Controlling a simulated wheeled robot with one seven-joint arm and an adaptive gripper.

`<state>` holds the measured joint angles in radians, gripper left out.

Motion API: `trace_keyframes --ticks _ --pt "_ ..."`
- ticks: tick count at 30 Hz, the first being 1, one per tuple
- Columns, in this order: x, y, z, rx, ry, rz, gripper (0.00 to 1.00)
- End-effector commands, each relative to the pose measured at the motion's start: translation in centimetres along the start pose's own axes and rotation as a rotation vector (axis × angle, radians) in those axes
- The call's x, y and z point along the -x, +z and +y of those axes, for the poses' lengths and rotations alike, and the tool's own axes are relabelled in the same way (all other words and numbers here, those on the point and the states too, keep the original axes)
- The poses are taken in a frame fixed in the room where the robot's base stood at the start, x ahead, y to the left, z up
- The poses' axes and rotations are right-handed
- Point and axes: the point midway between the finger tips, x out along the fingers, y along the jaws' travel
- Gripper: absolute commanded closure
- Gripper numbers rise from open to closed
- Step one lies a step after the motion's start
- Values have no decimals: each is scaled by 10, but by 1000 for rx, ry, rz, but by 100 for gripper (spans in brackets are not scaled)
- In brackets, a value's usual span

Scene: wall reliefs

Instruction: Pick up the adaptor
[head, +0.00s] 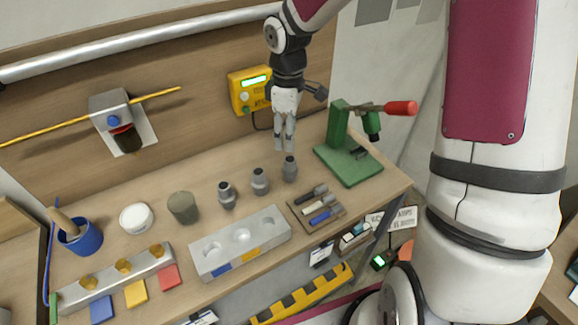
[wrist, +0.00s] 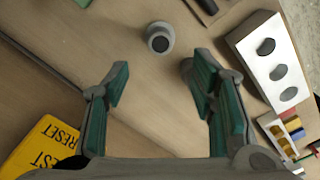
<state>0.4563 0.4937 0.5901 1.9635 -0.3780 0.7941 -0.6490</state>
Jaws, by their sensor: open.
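Three small grey adaptor-like pieces stand upright in a slanting row on the wooden bench: a left one (head: 227,194), a middle one (head: 260,181) and a right one (head: 289,168). My gripper (head: 284,146) points down just above the right one, with its fingers apart. In the wrist view, my open gripper (wrist: 161,88) has nothing between its fingers. One grey round piece with a dark top opening (wrist: 160,38) shows beyond the fingertips, near the middle between them. Other grey shapes behind the right finger are partly hidden.
A green press with a red handle (head: 347,163) stands close right of my gripper. A yellow box (head: 248,90) is on the wall behind. In front are a grey block with round recesses (head: 212,262) and a small tool tray (head: 333,222). A cup (head: 183,207) stands left.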

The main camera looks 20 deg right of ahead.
Motion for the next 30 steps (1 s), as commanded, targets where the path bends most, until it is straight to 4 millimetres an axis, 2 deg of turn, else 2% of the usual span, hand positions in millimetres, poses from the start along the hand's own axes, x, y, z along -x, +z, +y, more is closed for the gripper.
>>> trace_keyframes --ticks 1,6,14,21,24,30 --pt "-12 0 -1 2 -5 -1 49" --pt "-36 0 -1 1 -2 -1 49" --pt "-54 2 -1 -1 -3 -1 49" --pt "-87 5 -2 0 -2 -1 49" --pt "-96 5 -1 -2 -1 0 49" --pt "-98 5 0 -2 1 0 49"
